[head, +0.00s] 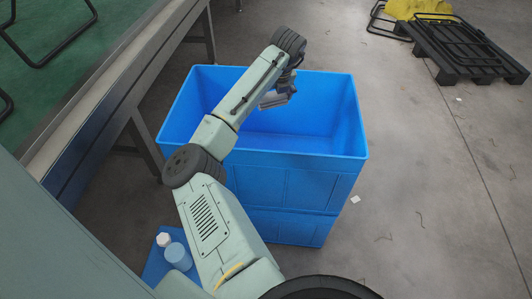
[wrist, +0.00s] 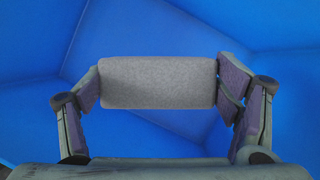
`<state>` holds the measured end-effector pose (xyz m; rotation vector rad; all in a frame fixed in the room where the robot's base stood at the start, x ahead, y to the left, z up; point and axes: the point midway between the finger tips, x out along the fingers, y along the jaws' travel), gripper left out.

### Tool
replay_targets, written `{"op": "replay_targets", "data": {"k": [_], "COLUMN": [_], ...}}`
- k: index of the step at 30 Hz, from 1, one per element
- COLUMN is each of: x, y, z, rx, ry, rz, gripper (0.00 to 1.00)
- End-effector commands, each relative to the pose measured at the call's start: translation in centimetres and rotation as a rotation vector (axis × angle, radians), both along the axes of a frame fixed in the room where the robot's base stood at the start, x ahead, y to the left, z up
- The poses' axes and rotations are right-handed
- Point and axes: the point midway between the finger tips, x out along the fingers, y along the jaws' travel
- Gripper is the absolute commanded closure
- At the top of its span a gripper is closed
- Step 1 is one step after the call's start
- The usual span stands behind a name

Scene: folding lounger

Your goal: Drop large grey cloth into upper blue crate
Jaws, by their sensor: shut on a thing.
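The large grey cloth (wrist: 158,82) shows in the wrist view as a rolled, grey bundle held lengthwise between my two fingers. My gripper (wrist: 160,85) is shut on it, with a finger at each end. Blue crate walls fill the view behind it. In the head view my gripper (head: 278,98) is over the opening of the upper blue crate (head: 300,163); the cloth is small and partly hidden there by my arm. The upper crate sits on a lower blue crate (head: 290,227). The visible inside of the upper crate looks empty.
A green-topped table (head: 60,75) with metal legs stands at the left. A blue sheet with a light blue cylinder (head: 178,256) and a white item (head: 163,239) lies near my base. A black pallet (head: 465,52) with a yellow bundle is at the far right. Floor on the right is mostly open.

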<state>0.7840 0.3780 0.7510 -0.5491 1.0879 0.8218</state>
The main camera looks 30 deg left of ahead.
Motion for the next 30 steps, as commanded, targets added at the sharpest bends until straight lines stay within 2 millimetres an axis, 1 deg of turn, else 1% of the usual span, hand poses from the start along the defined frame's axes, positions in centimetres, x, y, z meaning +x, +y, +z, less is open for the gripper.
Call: {"op": "replay_targets", "data": {"k": [1,2,10,11,18,27,30], "x": [0.0,0.01,0.0,0.01,0.0,0.0,-0.07], "y": [0.02,0.01,0.02,0.01,0.02,0.01,-0.09], "z": [-0.63,-0.72,-0.66,-0.66,-0.66,-0.68,-0.33], "rx": [0.001,0.001,0.001,0.001,0.001,0.0,0.0], "ry": [-0.001,-0.001,-0.001,-0.001,-0.001,0.0,-0.001], "rz": [0.0,0.0,0.0,0.0,0.0,0.0,0.0], "gripper": [0.43,0.43,0.43,0.16,0.0,0.0,0.0]}}
